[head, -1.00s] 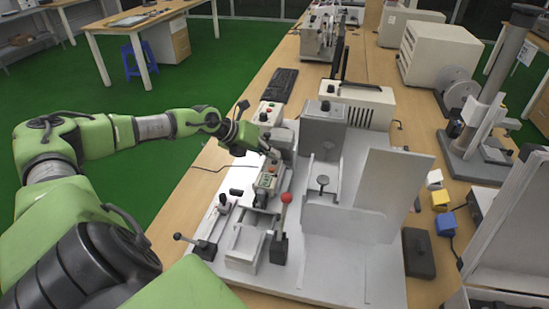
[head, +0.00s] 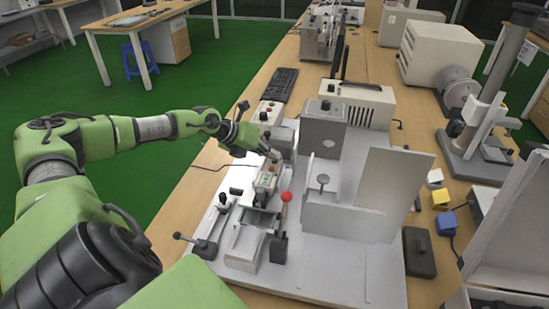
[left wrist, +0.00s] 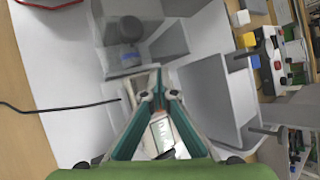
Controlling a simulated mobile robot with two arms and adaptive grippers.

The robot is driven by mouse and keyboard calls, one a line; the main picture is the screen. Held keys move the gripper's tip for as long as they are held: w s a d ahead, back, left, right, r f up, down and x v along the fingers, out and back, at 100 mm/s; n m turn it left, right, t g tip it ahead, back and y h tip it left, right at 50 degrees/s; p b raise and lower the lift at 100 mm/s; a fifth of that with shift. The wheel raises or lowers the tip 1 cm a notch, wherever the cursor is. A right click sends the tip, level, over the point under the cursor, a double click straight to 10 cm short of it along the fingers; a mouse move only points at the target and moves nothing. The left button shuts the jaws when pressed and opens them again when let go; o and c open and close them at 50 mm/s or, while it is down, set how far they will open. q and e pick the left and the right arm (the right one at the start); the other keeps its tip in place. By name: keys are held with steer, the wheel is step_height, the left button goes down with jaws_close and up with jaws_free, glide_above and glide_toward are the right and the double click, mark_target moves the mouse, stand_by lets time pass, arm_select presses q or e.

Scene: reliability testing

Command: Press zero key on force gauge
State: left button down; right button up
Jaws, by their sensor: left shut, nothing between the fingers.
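The force gauge (head: 265,183) is a small grey box with a display and small coloured keys, mounted on the slide of the white test stand (head: 335,270). In the left wrist view the gauge (left wrist: 163,133) shows partly between my fingers. My left gripper (head: 275,157) is shut and empty, with its tips at the far end of the gauge, close over its keys. In the left wrist view the tips (left wrist: 159,93) meet and hide part of the gauge. I cannot tell whether they touch a key. My right gripper is not in view.
A red-knobbed lever (head: 286,197) stands just right of the gauge. A grey block (head: 323,128) and an upright panel (head: 390,185) stand on the stand to the right. A control box with buttons (head: 268,113) is behind the gripper. A thin black cable lies at left.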

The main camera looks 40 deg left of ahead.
mark_target(272, 162)
arm_select(q)
steer(key=shift+r+p, duration=0.65)
steer(key=shift+r, duration=0.1)
steer(key=shift+r, duration=0.1)
step_height(272, 162, up, 5)
steer(key=p, duration=0.3)
steer(key=shift+p, duration=0.4)
